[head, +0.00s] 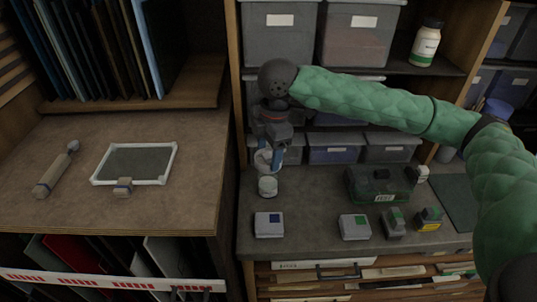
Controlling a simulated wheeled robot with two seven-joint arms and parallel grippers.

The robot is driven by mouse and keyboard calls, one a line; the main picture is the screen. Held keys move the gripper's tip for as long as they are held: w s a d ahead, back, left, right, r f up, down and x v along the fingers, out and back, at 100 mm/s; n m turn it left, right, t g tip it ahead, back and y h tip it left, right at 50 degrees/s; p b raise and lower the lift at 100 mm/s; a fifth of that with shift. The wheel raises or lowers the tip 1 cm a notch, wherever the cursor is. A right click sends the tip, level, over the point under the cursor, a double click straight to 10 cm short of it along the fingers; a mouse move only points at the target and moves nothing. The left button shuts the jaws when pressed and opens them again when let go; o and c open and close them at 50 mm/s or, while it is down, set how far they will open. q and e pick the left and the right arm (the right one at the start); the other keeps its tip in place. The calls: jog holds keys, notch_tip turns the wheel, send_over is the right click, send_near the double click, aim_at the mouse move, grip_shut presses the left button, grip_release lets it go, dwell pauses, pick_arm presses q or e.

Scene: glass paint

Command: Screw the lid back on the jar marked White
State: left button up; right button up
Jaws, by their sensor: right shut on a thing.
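A small white jar (268,187) stands upright on the grey bench in the middle, at the bench's left side. Any marking on it is too small to read. My right gripper (268,157) points down from above, just behind and over this jar, with its blue fingers shut on a pale round thing that looks like the lid (263,160). The fingers partly hide it, and I cannot tell whether it touches the jar. My left gripper is not in view.
Storage bins (335,148) stand close behind. A wooden side panel (229,180) rises at left.

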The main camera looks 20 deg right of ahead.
aim_at(268, 164)
jog(key=shift+f+n+b, duration=0.15)
jog(key=shift+n+b, duration=0.45)
jog(key=shift+f, duration=0.15)
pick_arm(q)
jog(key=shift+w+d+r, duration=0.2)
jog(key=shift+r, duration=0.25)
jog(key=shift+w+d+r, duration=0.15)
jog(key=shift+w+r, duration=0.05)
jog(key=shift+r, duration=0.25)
pick_arm(e)
jog(key=shift+f, duration=1.35)
pick_arm(q)
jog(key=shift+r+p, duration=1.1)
jog(key=shift+p, duration=0.25)
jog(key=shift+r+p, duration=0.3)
pick_arm(e)
jog(key=shift+f, duration=0.5)
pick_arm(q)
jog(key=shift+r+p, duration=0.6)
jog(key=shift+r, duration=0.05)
pick_arm(e)
jog(key=shift+f, duration=0.4)
